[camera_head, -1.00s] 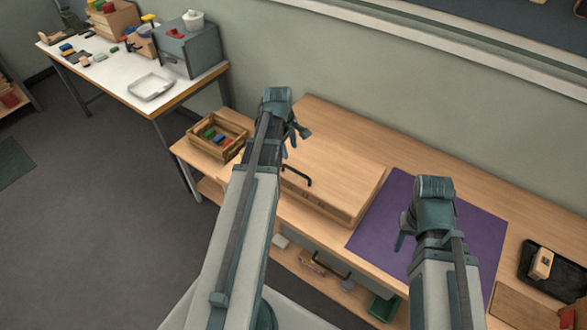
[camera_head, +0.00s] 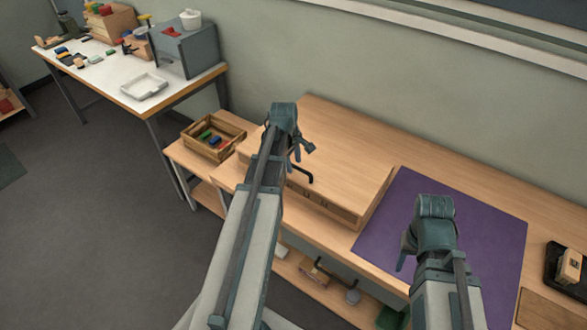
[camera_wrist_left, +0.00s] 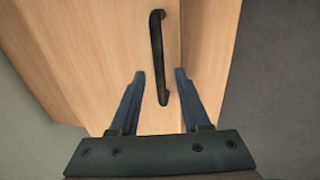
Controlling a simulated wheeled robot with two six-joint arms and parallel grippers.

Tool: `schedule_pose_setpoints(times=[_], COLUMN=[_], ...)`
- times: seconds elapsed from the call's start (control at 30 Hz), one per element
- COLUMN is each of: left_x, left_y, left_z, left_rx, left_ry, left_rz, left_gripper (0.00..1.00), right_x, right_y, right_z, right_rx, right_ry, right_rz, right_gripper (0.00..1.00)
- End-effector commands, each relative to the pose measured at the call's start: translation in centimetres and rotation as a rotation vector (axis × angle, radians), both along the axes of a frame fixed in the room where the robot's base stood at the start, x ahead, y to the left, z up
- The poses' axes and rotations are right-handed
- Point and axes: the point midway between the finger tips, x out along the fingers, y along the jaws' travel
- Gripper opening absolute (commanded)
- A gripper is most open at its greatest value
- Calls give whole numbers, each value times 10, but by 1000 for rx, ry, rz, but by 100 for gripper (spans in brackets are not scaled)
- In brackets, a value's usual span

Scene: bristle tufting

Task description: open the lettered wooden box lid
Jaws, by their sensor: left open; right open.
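The wooden box (camera_head: 345,165) is a wide, flat, light wood box on the bench, and its lid looks shut. A black bar handle (camera_head: 299,177) is at its front edge, with small dark marks beside it too small to read. My left gripper (camera_head: 303,150) is open above the box's front edge, close to the handle. In the left wrist view the handle (camera_wrist_left: 157,55) runs lengthwise, its near end between the open fingertips; I cannot tell if they touch it. My right gripper (camera_head: 405,258) is open and empty over the purple mat, partly hidden by its own wrist.
The purple mat (camera_head: 470,235) lies right of the box. A wooden crate (camera_head: 213,137) with coloured blocks stands to its left. A black tray (camera_head: 552,270) is at far right. A white table (camera_head: 110,80) with a grey cabinet (camera_head: 184,50) is at back left. The wall is behind.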

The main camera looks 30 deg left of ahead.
Motion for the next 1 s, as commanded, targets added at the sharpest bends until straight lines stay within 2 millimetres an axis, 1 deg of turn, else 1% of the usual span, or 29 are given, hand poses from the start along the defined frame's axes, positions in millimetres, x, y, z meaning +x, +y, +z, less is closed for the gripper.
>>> schedule_pose_setpoints(times=[0.03,0.27,0.3,0.37,0.4,0.53,0.57,1.0], left_x=[1,1,1,1,1,0,1,1], left_y=[0,0,0,0,0,0,0,0], left_z=[-3,-2,-2,-2,-2,-2,-2,-2], left_rx=[0,0,0,0,0,0,0,0], left_ry=[0,0,0,0,0,0,0,0], left_rz=[0,0,0,0,0,0,0,0], left_gripper=[47,47,43,32,25,2,0,0], right_x=[0,0,0,0,0,0,0,0], right_y=[0,0,0,0,0,0,0,0], right_z=[-3,-2,-2,-2,-2,-2,-2,-2], right_rx=[0,0,0,0,0,0,0,0], right_ry=[0,0,0,0,0,0,0,0], right_rz=[0,0,0,0,0,0,0,0], right_gripper=[50,50,50,50,50,50,50,50])
